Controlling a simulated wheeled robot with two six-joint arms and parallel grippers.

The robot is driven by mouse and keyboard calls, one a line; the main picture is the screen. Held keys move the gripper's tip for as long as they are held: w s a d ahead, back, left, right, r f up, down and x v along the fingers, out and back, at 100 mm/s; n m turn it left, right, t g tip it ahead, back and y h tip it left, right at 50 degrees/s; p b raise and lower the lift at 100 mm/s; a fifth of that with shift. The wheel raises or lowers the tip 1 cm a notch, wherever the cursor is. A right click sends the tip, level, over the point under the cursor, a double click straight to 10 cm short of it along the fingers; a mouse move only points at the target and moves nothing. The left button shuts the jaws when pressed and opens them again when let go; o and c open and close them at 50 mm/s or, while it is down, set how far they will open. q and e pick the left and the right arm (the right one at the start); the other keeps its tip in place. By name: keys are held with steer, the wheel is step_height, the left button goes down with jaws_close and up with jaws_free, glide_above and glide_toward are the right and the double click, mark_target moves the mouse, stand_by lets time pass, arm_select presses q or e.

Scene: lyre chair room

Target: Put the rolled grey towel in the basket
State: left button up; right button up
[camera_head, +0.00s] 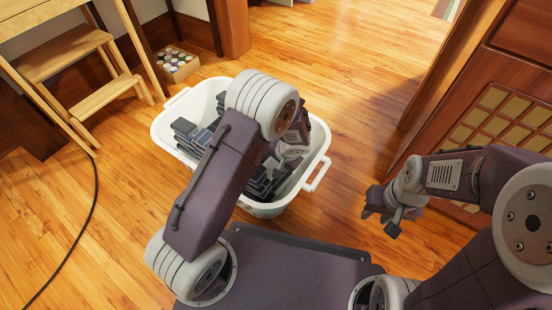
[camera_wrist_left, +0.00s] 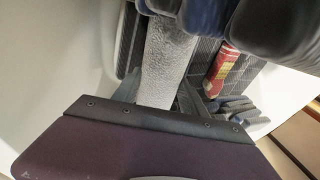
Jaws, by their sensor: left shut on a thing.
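The white basket (camera_head: 163,128) stands on the wooden floor ahead of me, with dark folded things inside. My left arm reaches over it, and its gripper is mostly hidden behind the arm in the head view. The towel cannot be made out in the head view. My right gripper (camera_head: 381,211) is over the floor right of the basket, with nothing visible in it.
A red packet (camera_wrist_left: 221,68) lies in the basket near the grey piece. A wooden step stool (camera_head: 75,55) and a box of round things (camera_head: 177,65) stand behind left. A black cable (camera_head: 88,205) runs along the left floor. A wooden cabinet (camera_head: 500,110) is at right.

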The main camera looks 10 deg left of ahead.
arm_select(q)
steer(key=shift+f, duration=0.15)
steer(key=o, duration=1.6)
steer(key=p+v, duration=0.6)
steer(key=v, duration=0.3)
